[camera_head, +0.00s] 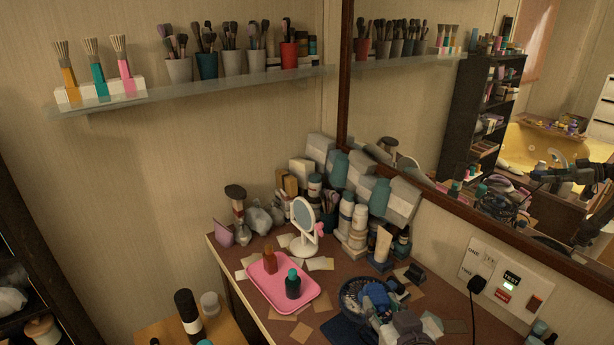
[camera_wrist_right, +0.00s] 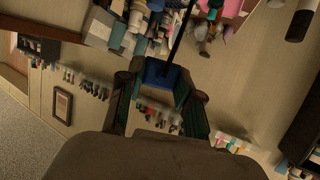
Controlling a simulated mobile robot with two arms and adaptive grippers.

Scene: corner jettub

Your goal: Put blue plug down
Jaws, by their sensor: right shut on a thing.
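My right gripper (camera_wrist_right: 160,85) is shut on the blue plug (camera_wrist_right: 163,75) in the right wrist view, one finger on each side of it. A thin black cord runs up from the plug in that view. In the head view, my right gripper (camera_head: 394,318) is low over the front of the brown dresser top (camera_head: 283,327), beside a dark blue round basket (camera_head: 347,302). Blue shapes there overlap, and I cannot tell the plug's outline from them. My left gripper is not in view.
A pink tray (camera_head: 264,297) holds an orange bottle and a dark bottle. A round white mirror (camera_head: 303,217), several bottles and boxes crowd the back. A wall socket panel (camera_head: 503,284) with a black plug and cord (camera_head: 474,310) is at right. Loose cards lie on the top.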

